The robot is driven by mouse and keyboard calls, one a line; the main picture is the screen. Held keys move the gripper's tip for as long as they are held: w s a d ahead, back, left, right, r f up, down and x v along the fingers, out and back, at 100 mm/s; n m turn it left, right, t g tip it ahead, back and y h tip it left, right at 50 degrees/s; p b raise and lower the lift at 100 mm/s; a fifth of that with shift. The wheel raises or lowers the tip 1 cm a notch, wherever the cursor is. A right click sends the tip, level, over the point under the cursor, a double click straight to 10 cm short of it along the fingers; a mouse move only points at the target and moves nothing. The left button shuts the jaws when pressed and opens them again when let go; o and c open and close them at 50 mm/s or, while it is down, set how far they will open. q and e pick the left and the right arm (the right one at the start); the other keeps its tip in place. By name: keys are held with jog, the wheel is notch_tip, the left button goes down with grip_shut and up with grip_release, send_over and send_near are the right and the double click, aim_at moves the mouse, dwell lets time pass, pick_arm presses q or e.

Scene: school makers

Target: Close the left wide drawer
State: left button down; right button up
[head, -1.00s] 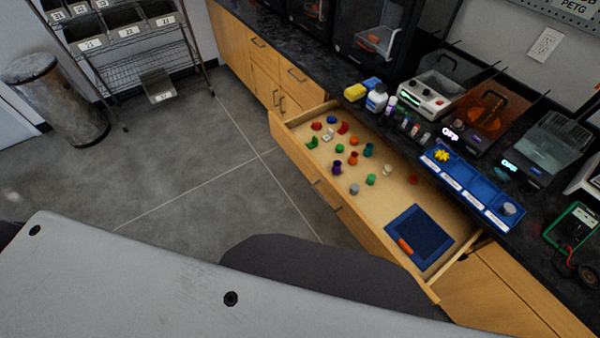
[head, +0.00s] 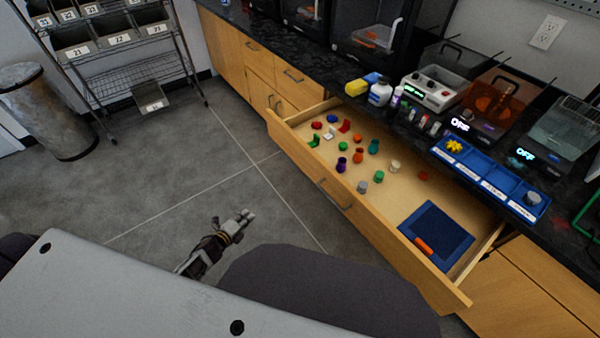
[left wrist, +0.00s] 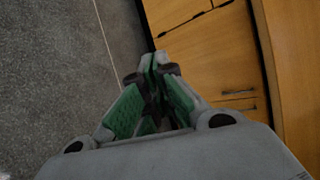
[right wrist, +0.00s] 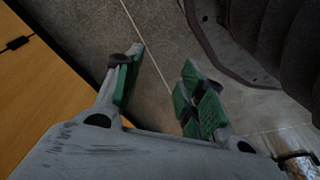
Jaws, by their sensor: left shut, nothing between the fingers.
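The wide wooden drawer (head: 398,254) stands pulled out from the cabinet under the dark counter. It holds several small coloured pieces and a blue tray (head: 462,233) with an orange item in it. The drawer front carries a metal handle (head: 334,196). My left gripper (head: 246,216) is over the floor in front of the drawer, apart from it, with its fingers together and empty. The fingers also show closed in the left wrist view (left wrist: 153,62), with wooden cabinet fronts beyond. My right gripper (right wrist: 168,66) is open and empty over the floor; it is out of the head view.
The counter holds a blue sorting tray (head: 497,183), bottles and several machines. A metal bin (head: 45,110) and a wire rack (head: 115,75) stand at the far left. The grey floor (head: 190,165) before the drawer is clear.

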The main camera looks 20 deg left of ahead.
pick_arm(q)
jog(key=w+d+r+m+h+b, duration=0.1)
jog(key=d+r+m+h+b, duration=0.2)
jog(key=r+m, duration=0.3)
jog(key=w+d+r+m+h+b, duration=0.2)
jog(key=d+r+m+h+b, duration=0.1)
jog(key=r+m, duration=0.3)
jog(key=w+d+r+m+t+h+b, duration=0.1)
jog(key=d+r+m+h+b, duration=0.1)
jog(key=r+m, duration=0.5)
jog(key=shift+w+d+m+h+b, duration=0.35)
jog(key=shift+d+m+b, duration=0.35)
jog(key=shift+m+b, duration=0.25)
pick_arm(e)
jog(key=w+a+r, duration=0.2)
jog(key=w+r, duration=0.1)
jog(key=r, duration=1)
jog(key=shift+r+t+y, duration=0.3)
jog(key=shift+y, duration=0.1)
pick_arm(q)
jog(key=shift+r, duration=0.1)
pick_arm(e)
jog(key=shift+a, duration=0.1)
